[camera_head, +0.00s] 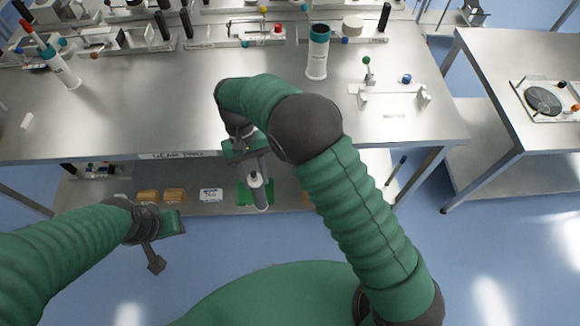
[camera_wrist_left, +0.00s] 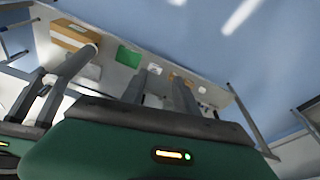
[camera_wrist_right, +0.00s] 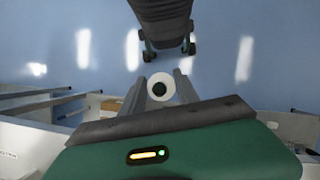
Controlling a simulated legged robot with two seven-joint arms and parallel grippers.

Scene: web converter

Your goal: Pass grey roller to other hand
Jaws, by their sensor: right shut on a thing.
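The grey roller (camera_head: 259,191) is a grey cylinder with a pale ring near its lower part. My right gripper (camera_head: 256,170) is shut on it and holds it in the air before the table's front edge, pointing down. In the right wrist view the roller (camera_wrist_right: 161,87) shows end-on, a white ring with a dark centre between the fingers. My left gripper (camera_head: 154,260) is open and empty, lower and to the left, apart from the roller. In the left wrist view its fingers (camera_wrist_left: 162,92) stand apart, and the roller (camera_wrist_left: 70,68) is at the left.
A steel table (camera_head: 190,105) carries fixtures along its back, a white bottle with a teal cap (camera_head: 318,52), another tilted white bottle (camera_head: 61,68) and a bracket (camera_head: 393,96). A lower shelf (camera_head: 228,196) holds small boxes. A second table (camera_head: 500,75) stands right. Air between my grippers is clear.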

